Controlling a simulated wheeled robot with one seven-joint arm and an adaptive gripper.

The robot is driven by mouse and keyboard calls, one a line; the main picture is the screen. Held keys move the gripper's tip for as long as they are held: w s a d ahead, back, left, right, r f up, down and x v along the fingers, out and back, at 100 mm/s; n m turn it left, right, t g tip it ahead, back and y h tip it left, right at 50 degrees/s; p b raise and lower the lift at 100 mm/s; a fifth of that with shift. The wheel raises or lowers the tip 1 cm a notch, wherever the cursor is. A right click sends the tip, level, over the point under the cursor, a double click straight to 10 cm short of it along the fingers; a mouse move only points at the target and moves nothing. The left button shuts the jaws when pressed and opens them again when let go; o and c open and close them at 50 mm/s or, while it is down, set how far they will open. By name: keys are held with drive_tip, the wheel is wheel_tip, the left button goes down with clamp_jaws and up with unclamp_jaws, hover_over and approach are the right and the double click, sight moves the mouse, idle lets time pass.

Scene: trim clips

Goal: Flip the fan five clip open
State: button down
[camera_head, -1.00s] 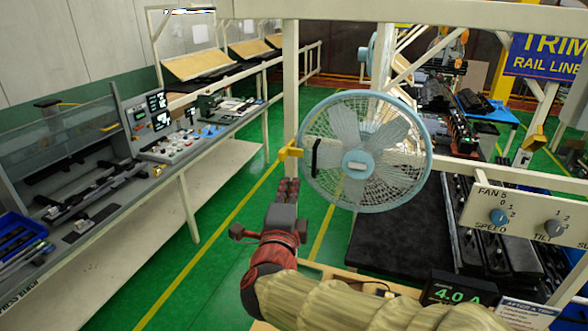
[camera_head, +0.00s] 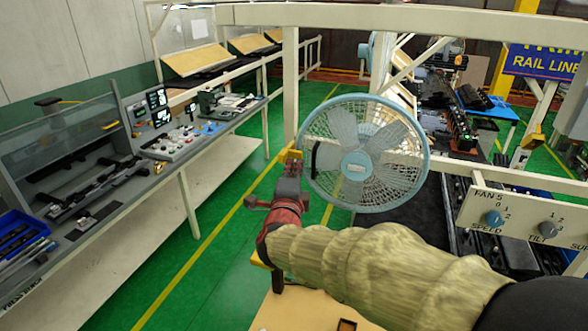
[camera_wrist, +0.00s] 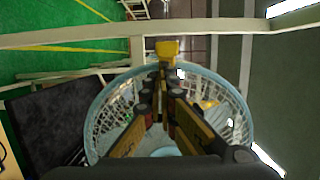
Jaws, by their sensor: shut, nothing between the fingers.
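The fan (camera_head: 366,165) has a pale blue round cage and stands by a cream post; its control panel (camera_head: 520,215) reads FAN 5. The yellow clip (camera_head: 284,155) is at the left rim of the cage, partly hidden behind my gripper (camera_head: 292,160). In the wrist view the yellow clip (camera_wrist: 167,47) shows just beyond the fingertips of my gripper (camera_wrist: 163,68), in front of the cream rail. My gripper is shut and empty, its tips close to the clip. I cannot tell if they touch, or how far the clip is turned.
A cream post (camera_head: 290,90) and an overhead beam (camera_head: 400,14) frame the fan. A grey workbench (camera_head: 90,195) with controls runs along the left. The green floor (camera_head: 215,225) between bench and fan is clear. A dark mat (camera_head: 400,213) lies beyond the fan.

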drive_tip(key=shift+a, duration=0.15)
drive_tip(key=shift+a+m+h, duration=0.25)
drive_tip(key=shift+m+h, duration=0.05)
drive_tip(key=shift+h, duration=0.2)
